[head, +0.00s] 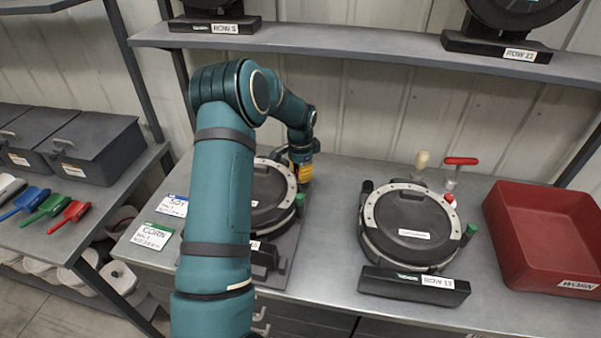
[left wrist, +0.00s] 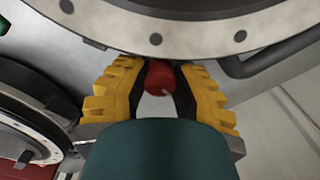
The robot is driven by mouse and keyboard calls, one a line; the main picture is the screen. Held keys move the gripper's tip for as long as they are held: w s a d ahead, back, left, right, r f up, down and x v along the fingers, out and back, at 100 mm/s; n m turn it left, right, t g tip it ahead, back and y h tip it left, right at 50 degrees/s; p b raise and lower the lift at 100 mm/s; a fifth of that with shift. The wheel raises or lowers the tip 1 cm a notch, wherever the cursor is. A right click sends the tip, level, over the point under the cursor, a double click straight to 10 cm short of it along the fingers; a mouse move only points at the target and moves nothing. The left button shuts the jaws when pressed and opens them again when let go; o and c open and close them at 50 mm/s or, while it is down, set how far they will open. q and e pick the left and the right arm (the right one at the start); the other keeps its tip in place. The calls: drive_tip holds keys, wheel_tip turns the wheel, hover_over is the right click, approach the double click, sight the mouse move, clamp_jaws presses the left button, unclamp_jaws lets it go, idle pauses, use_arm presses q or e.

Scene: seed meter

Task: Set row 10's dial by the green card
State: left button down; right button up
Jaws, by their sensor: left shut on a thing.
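A seed meter (head: 271,194) with a light ring stands on the bench behind my left arm, which hides much of it and most of its row label. My left gripper (head: 302,163) is at the right rear of this meter's rim. In the left wrist view, its yellow fingers are closed around a small red dial (left wrist: 160,76) beside the meter's ring (left wrist: 195,28). A thin pale mark shows on the dial, but its setting cannot be read. The green-headed CORN card (head: 151,236) lies left of the meter; its small print is unreadable. My right gripper is not in view.
A blue-headed SOY card (head: 173,206) lies behind the green one. The row 13 meter (head: 410,229) stands to the right, with a red-handled tool (head: 460,161) behind it. A red bin (head: 545,240) is at far right. A shelf (head: 350,45) runs above.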

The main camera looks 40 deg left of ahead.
use_arm(q)
drive_tip(key=c, duration=0.7)
unclamp_jaws()
wheel_tip(320, 180, up, 12)
drive_tip(key=shift+f, duration=0.1)
drive_tip(key=shift+s+d, duration=0.1)
idle(0.4)
